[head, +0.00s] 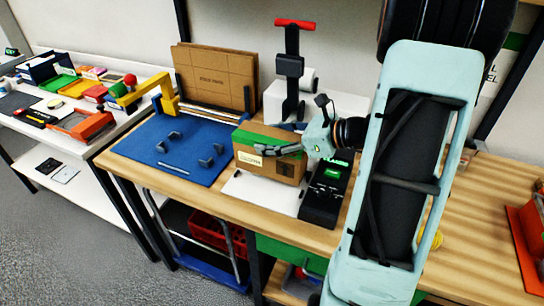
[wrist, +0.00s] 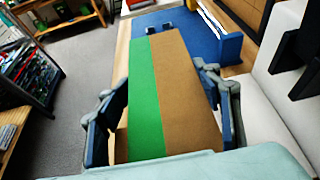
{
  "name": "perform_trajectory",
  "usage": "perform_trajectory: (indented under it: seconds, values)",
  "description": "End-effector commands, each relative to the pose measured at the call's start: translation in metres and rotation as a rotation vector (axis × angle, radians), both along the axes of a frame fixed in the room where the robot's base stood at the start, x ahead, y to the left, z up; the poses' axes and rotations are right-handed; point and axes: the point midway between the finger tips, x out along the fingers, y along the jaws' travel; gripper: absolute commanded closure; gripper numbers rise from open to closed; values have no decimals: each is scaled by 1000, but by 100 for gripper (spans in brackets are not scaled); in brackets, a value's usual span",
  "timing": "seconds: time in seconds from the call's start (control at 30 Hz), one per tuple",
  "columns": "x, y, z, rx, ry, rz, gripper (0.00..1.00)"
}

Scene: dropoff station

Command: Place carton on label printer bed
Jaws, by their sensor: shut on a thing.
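A brown carton (head: 268,158) with a green band and a pale label is at the middle of the wooden bench, upright, in the head view. In the wrist view the carton (wrist: 175,90) lies between my two fingers. My gripper (head: 280,149) is shut on it from the sides; one finger lies across its near top edge. The carton is above or on a flat white plate (head: 262,194); I cannot tell whether they touch. A black unit with a green display (head: 325,190) adjoins the plate at right. Which part is the label printer bed is not clear.
A blue mat (head: 165,150) with grey pegs and a yellow arm lies left. Flat cardboard (head: 213,77) stands behind. A white block (head: 318,103) and a black red-handled stand (head: 291,65) are close behind the carton. My arm covers the right side.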

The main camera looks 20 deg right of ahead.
Motion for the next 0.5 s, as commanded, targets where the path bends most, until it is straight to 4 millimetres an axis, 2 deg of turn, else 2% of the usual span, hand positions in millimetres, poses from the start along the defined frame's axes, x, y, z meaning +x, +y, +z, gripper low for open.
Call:
perform_trajectory:
  seconds: [0.17,0.4,0.5]
  values:
    - [5,-4,-9,1,-1,0,83]
    - [8,-8,-39,1,0,0,83]
    - [8,-8,-45,1,0,0,83]
